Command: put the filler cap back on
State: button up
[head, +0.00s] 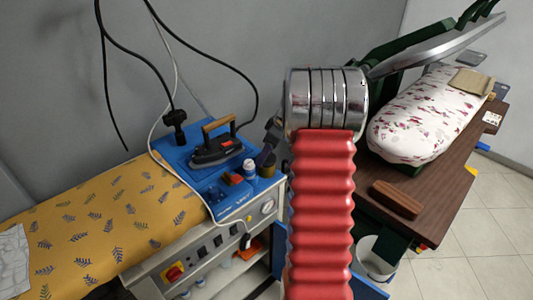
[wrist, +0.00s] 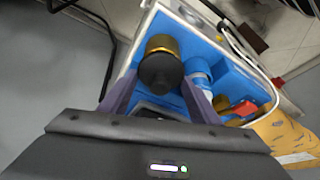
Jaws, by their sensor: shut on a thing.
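The filler cap (wrist: 160,74) is black and round and sits between my fingertips in the wrist view. My gripper (wrist: 161,80) is shut on it. A brass-coloured round part (wrist: 162,44) shows just beyond the cap; I cannot tell whether the two touch. In the head view my gripper (head: 268,153) is over the right end of the blue top of the ironing unit (head: 205,180), partly hidden by my red arm. A dark brassy cylinder (head: 265,168) shows just below it, and the cap cannot be made out clearly there.
A blue-and-white bottle (head: 249,170) stands close to the left of my gripper, with a red item (head: 233,179) beside it. An iron (head: 217,147) rests further left. A hose and cables hang nearby. A pressing table (head: 445,165) stands at right.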

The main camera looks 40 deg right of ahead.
jog(key=o, duration=1.1)
jog(key=shift+c, duration=0.2)
jog(key=shift+o, duration=0.3)
jog(key=o, duration=0.3)
jog(key=shift+a+f, duration=0.1)
jog(key=shift+a, duration=0.05)
jog(key=shift+f, duration=0.1)
jog(key=shift+c, duration=0.2)
jog(key=shift+o, duration=0.7)
jog(key=shift+r, duration=3.7)
